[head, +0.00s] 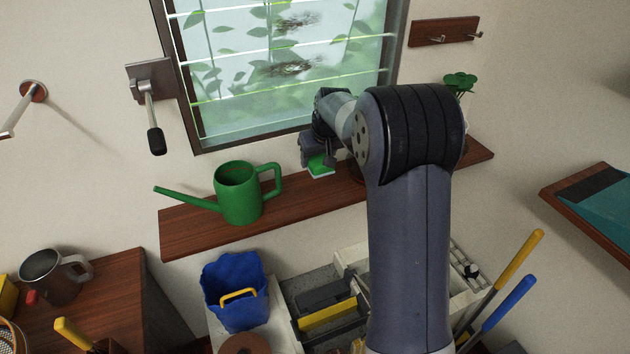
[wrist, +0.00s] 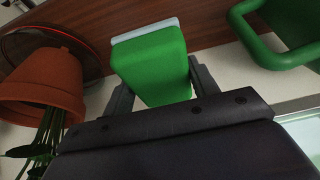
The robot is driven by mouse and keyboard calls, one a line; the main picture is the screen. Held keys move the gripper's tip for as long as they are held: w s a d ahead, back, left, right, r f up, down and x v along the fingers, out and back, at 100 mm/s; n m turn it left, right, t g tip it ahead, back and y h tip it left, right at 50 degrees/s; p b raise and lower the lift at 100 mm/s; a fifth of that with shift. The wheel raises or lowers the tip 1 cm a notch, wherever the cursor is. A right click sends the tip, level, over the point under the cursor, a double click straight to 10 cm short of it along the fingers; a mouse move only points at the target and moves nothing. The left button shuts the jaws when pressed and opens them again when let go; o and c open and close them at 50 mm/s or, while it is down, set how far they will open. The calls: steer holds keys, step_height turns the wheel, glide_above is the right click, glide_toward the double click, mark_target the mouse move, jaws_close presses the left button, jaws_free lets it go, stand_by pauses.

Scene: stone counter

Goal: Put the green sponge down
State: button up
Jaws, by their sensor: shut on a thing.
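The green sponge (head: 320,165) is a small block with a pale layer on one face. My gripper (head: 318,158) is shut on it, over or just in front of the wooden shelf below the window. In the wrist view the sponge (wrist: 152,62) sits between the two fingers of my gripper (wrist: 155,85), its pale side facing the shelf. I cannot tell whether it touches the shelf.
The wooden shelf (head: 300,204) carries a green watering can (head: 238,193) to the left of the sponge. A terracotta pot (wrist: 40,85) with a plant is on the other side. Bare shelf lies between can and sponge. The window (head: 290,70) is behind.

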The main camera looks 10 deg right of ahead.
mark_target(316, 189)
step_height(316, 189, down, 9)
steer(key=shift+f+p, duration=0.1)
steer(key=shift+p, duration=0.7)
steer(key=shift+f, duration=0.15)
steer(key=o, duration=0.9)
steer(key=shift+r, duration=0.35)
steer(key=b+v, duration=0.2)
steer(key=v, duration=0.9)
steer(key=shift+s+d+r, duration=0.1)
steer(key=shift+s+r, duration=0.05)
steer(key=shift+r, duration=0.2)
